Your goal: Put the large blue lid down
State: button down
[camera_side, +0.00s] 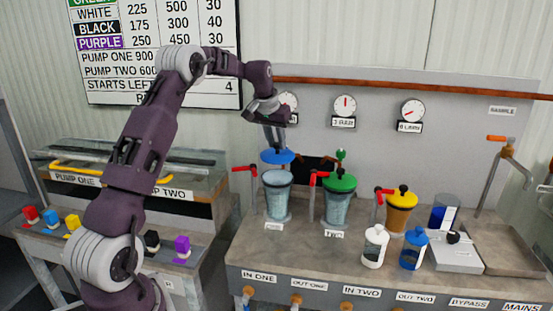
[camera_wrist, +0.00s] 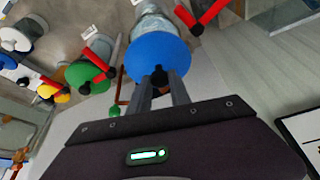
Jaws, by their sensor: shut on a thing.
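The large blue lid (camera_side: 277,156) is a flat round disc held just above the leftmost clear ribbed canister (camera_side: 277,194). In the side view the lid looks slightly apart from the canister's rim. My gripper (camera_side: 275,146) is shut on the lid's black knob from above. In the wrist view the blue lid (camera_wrist: 158,56) fills the middle, with its black knob between the fingertips (camera_wrist: 159,78). The lid hides most of the canister's mouth there, and the canister's wall (camera_wrist: 152,22) shows beyond it.
Red-handled valves (camera_side: 245,170) stand beside the canisters. A green-lidded canister (camera_side: 338,199) and a yellow-lidded one (camera_side: 400,213) are to the right. White (camera_side: 374,246) and blue (camera_side: 412,250) bottles stand near the front. Gauges (camera_side: 344,106) line the back panel.

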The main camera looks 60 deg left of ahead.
aim_at(277, 144)
notch_tip(277, 144, up, 3)
jog(key=shift+r, duration=0.15)
notch_tip(277, 144, up, 5)
jog(key=shift+r, duration=0.1)
jog(key=s+d, duration=0.3)
jog(key=d, duration=0.6)
jog(key=s+d, duration=0.3)
jog(key=d, duration=0.6)
jog(key=f, duration=3.1)
jog(key=shift+w+a+f, duration=0.35)
jog(key=shift+w, duration=0.05)
jog(key=c, duration=1.2)
grip_release()
jog(key=shift+f, duration=0.1)
